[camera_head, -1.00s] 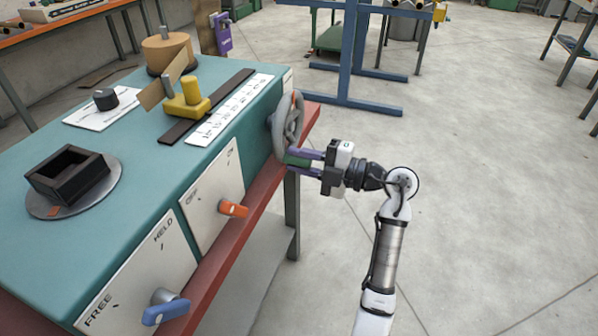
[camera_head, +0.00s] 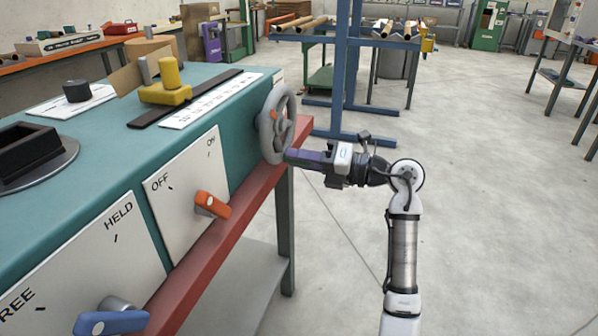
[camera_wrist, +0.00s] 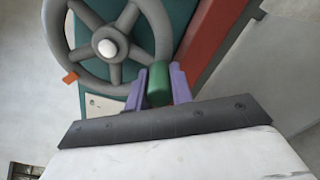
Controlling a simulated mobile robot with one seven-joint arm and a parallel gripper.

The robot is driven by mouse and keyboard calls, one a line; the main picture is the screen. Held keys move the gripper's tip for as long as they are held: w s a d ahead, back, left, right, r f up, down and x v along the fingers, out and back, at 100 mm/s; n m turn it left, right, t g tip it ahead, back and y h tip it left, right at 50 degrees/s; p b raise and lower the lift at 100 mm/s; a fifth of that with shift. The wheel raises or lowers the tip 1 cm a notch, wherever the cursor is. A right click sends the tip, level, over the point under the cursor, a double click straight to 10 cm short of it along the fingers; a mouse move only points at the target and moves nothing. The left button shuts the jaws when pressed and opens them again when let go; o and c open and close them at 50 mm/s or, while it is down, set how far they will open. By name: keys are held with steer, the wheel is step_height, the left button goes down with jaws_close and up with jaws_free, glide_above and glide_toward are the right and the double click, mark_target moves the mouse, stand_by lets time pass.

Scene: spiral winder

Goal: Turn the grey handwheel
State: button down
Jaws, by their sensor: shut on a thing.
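The grey handwheel (camera_head: 291,108) is on the right end of the teal machine. It has a spoked rim, and its pale hub shows in the wrist view (camera_wrist: 108,47). An orange mark (camera_wrist: 70,77) shows at the rim. My gripper (camera_head: 291,156) is at the lower part of the wheel, coming from the right. In the wrist view, its two purple fingers are shut on the green handle (camera_wrist: 159,84), one on each side. In the head view the fingers hide the handle.
An orange lever (camera_head: 212,205) and a blue lever (camera_head: 110,322) stick out from the front panels. A red ledge (camera_head: 235,225) runs below them. A blue rack (camera_head: 346,75) stands behind.

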steer(key=shift+w+d+n+b, duration=0.1)
steer(key=shift+w+n+b, duration=0.15)
steer(key=shift+n, duration=0.25)
steer(key=c, duration=1.2)
jaws_free()
steer(key=shift+c, duration=0.2)
steer(key=v, duration=1.4)
